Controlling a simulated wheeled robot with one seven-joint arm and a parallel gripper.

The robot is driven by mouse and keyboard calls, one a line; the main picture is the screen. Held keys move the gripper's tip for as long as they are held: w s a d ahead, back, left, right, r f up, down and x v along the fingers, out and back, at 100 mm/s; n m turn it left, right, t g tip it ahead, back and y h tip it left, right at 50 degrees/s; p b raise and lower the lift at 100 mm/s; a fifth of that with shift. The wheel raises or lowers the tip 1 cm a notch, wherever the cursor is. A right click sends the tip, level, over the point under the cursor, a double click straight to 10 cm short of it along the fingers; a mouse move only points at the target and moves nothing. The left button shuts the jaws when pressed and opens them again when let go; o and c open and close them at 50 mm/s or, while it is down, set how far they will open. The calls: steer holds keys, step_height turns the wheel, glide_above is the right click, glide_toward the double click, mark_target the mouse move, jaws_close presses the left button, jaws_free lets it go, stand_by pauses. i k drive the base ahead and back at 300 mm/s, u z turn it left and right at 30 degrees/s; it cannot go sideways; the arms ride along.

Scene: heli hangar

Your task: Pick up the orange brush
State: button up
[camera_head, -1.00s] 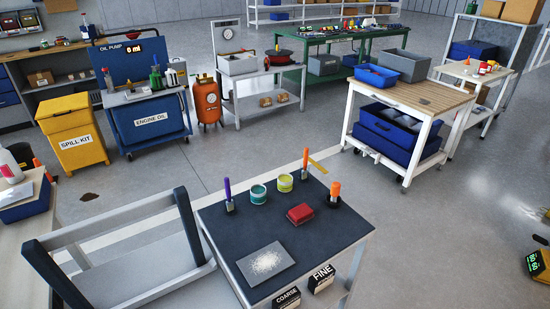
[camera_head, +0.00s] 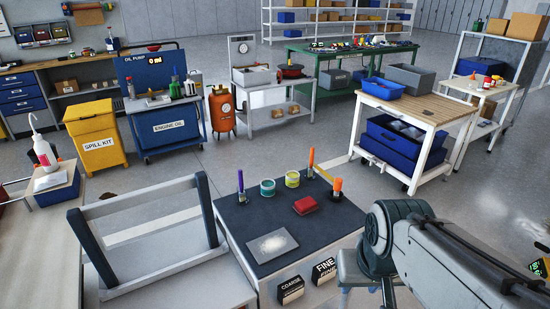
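Two upright orange-handled tools stand on the dark-topped workbench (camera_head: 235,222). One orange brush (camera_head: 337,187) is near the right edge, its lower end at a small dark base. Another orange handle (camera_head: 311,162) stands at the back edge; its lower part is too small to make out. My arm reaches in from the lower right, beside the bench. The grey part at its end, seemingly my gripper (camera_head: 357,272), points down at the bench's right side, apart from both orange handles. Its fingers are not clear enough to show whether they are open or shut.
The bench also holds a purple-handled brush (camera_head: 240,184), teal (camera_head: 267,188) and yellow-green (camera_head: 292,179) tins, a red block (camera_head: 306,205) and a grey sheet with white grains (camera_head: 272,245). Boxes marked COARSE and FINE are at the front. A grey frame (camera_head: 140,225) stands left.

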mark_target(311, 174)
steer(key=z, duration=1.4)
steer(key=i, duration=3.7)
steer(key=u, duration=2.85)
steer(key=i, duration=1.2)
